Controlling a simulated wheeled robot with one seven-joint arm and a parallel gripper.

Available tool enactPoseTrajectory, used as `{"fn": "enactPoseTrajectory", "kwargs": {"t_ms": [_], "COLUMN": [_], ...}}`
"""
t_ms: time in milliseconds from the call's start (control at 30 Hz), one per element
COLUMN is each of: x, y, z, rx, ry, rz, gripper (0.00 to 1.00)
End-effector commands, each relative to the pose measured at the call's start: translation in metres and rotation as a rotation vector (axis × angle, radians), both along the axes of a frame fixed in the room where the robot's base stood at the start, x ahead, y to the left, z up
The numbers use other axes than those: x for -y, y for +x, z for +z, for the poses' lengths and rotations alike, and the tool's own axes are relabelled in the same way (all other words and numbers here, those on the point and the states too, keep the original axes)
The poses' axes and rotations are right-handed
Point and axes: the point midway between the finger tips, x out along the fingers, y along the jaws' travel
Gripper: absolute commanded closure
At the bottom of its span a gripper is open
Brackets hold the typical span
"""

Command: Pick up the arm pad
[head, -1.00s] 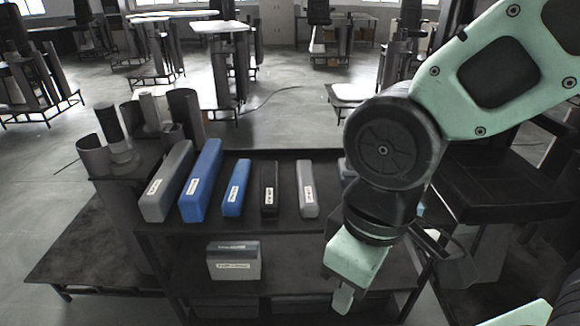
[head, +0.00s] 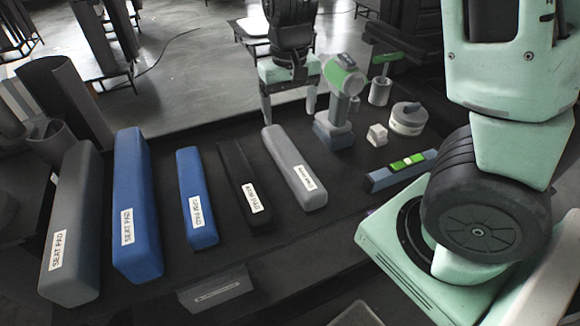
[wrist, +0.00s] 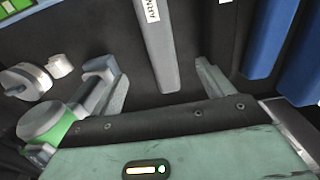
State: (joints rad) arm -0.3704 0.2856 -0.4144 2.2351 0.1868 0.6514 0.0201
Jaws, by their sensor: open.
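Several long pads lie side by side on the dark table. The short blue pad (head: 197,198), the black pad (head: 244,188) and the light grey pad (head: 294,168) carry small white labels that I cannot read surely. My gripper (head: 289,114) is open and empty, pointing down at the far end of the light grey pad. In the wrist view, the light grey pad (wrist: 157,40) reaches in between the spread fingers of my gripper (wrist: 163,85), not clasped. The black pad hardly stands out there from the dark table.
A large grey pad (head: 75,225) and a large blue pad (head: 134,205), both labelled "SEAT PAD", lie at the left. A green and grey power tool (head: 341,85) stands close right of my gripper. A white round container (head: 408,118) and a spirit level (head: 402,170) lie farther right.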

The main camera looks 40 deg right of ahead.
Motion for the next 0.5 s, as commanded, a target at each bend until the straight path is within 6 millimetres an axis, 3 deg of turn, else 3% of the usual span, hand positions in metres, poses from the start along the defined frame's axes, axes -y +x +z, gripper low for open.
{"fn": "enactPoseTrajectory", "kwargs": {"t_ms": [300, 500], "x": [0.0, 0.0], "y": [-0.002, -0.002], "z": [-0.069, -0.098], "rx": [-0.006, -0.004], "ry": [-0.001, 0.001], "rz": [0.0, 0.002], "gripper": [0.2, 0.2]}}
